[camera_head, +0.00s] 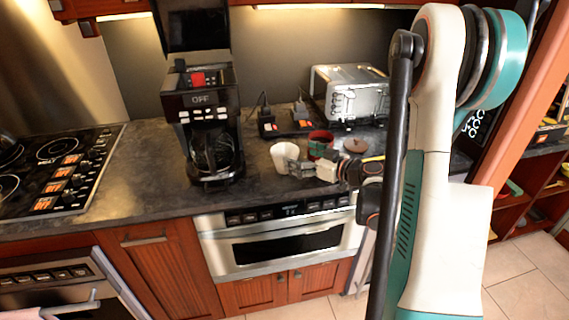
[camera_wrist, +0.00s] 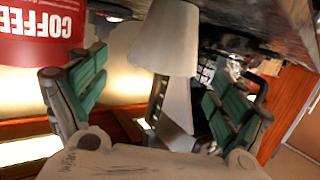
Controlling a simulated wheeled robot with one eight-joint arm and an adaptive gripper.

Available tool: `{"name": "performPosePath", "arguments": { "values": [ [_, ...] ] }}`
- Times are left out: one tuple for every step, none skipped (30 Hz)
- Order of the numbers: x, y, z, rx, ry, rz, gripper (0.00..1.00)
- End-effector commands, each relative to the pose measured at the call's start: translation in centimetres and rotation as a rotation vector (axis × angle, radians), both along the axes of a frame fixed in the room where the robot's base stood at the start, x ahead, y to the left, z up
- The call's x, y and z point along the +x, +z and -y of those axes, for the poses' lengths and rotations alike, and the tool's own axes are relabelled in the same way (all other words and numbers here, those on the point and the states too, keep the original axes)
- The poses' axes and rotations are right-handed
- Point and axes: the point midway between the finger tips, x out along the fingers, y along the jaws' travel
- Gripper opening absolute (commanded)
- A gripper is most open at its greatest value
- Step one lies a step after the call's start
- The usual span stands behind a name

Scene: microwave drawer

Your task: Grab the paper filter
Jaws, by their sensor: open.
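The white paper filter (camera_head: 284,157) stands on the dark counter to the right of the coffee maker. In the wrist view the filter (camera_wrist: 168,42) is a pale tapered cup shape seen between the two green-padded fingers. My gripper (camera_head: 297,168) reaches in from the right, low over the counter at the filter's right side. In the wrist view my gripper (camera_wrist: 155,88) is open, with one finger on each side of the filter. I cannot tell whether either finger touches it.
A red coffee can (camera_head: 320,145) stands just behind my gripper; it also shows beside the left finger (camera_wrist: 40,30). A brown round lid (camera_head: 356,146) lies to the right. The black coffee maker (camera_head: 205,125) is left, a silver toaster (camera_head: 350,95) behind. A microwave drawer (camera_head: 285,245) sits below the counter.

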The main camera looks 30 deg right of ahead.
Motion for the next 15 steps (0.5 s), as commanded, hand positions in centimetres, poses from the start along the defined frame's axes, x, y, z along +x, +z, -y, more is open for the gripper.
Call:
{"name": "performPosePath", "arguments": {
  "values": [
    [0.6,-0.2,-0.2,-0.001,0.002,0.0,0.91],
    [0.8,-0.2,-0.3,-0.001,0.002,0.0,0.91],
    [1.0,-0.3,-0.4,-0.001,0.001,0.0,0.91],
    [1.2,-0.3,-0.4,-0.001,0.001,0.0,0.91],
    [1.3,-0.3,-0.4,-0.001,0.001,0.0,0.91],
    [1.4,-0.3,-0.5,-0.001,0.0,0.0,0.91],
    [1.5,-0.3,-0.5,-0.001,0.0,0.0,0.91],
    [1.6,-0.3,-0.6,-0.001,0.0,0.0,0.91],
    [1.9,-0.4,-0.7,-0.001,0.0,0.0,0.91],
    [2.1,-0.4,-0.9,-0.002,0.001,0.001,0.91],
    [2.4,-0.4,-1.0,-0.001,0.002,0.0,0.91],
    [2.9,-0.5,-1.3,-0.001,0.003,0.0,0.91],
    [3.3,-0.6,-1.5,-0.001,0.002,0.0,0.91],
    [3.7,-0.6,-1.7,-0.001,0.002,0.0,0.91],
    [4.3,-0.7,-2.0,-0.001,0.003,0.0,0.91]
  ]
}}
